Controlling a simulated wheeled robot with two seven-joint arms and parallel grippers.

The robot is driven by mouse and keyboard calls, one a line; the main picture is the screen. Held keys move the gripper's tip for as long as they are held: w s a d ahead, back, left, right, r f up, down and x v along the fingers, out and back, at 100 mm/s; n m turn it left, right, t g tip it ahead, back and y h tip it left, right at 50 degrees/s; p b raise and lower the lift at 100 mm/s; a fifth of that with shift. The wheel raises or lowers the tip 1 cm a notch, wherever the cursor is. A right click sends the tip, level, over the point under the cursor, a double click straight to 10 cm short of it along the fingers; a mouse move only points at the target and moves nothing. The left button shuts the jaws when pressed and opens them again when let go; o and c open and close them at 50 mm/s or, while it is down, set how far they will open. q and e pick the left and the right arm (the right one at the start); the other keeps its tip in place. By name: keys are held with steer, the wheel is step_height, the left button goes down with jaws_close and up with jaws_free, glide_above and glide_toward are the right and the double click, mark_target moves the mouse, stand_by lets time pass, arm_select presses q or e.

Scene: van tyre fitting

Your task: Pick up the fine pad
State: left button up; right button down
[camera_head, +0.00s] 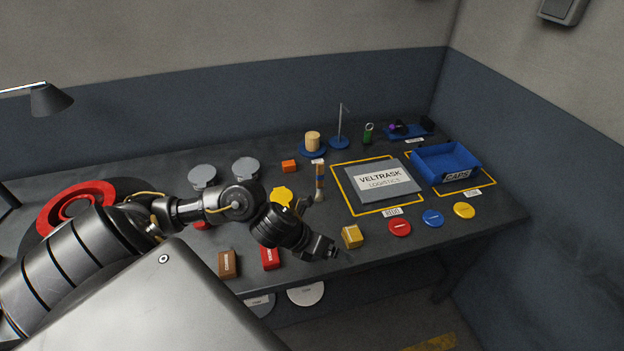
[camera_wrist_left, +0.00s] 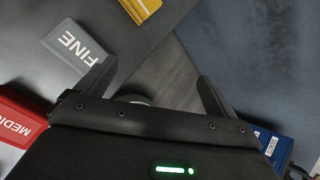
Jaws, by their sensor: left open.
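The fine pad (camera_wrist_left: 77,47) is a grey block with white FINE lettering, lying on the dark bench top in the left wrist view. In the head view I cannot make it out; my left gripper seems to cover it. My left gripper (camera_head: 330,252) is open near the bench's front edge, and nothing shows between its fingers. In the left wrist view my left gripper (camera_wrist_left: 155,88) has one finger overlapping the pad's lower right corner; the pad is not between the fingers. I cannot tell whether they touch. My right gripper is not in view.
The red medium block (camera_head: 270,257) and a brown block (camera_head: 228,263) lie left of the gripper. A yellow block (camera_head: 352,237) stands to its right. Red (camera_head: 399,227), blue (camera_head: 433,218) and yellow (camera_head: 464,210) discs lie farther right, before the blue caps bin (camera_head: 445,160).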

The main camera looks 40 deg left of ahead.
arm_select(q)
steer(key=s+a+r+m+g+y, duration=0.2)
steer(key=a+m+g, duration=0.1)
steer(key=a+m, duration=0.65)
steer(key=shift+n, duration=0.65)
steer(key=f, duration=0.1)
steer(key=w+f, duration=0.1)
steer(key=f, duration=0.3)
steer(key=shift+w+a+f, duration=0.1)
steer(key=shift+w, duration=0.15)
steer(key=shift+w+f+p, duration=0.25)
steer(key=shift+f+p, duration=0.15)
steer(key=shift+p, duration=0.1)
steer(key=x, duration=0.4)
steer(key=shift+w+f+p, duration=0.1)
steer(key=shift+w+p, duration=0.1)
steer(key=shift+p, duration=0.2)
steer(key=shift+c, duration=0.2)
steer(key=c, duration=1)
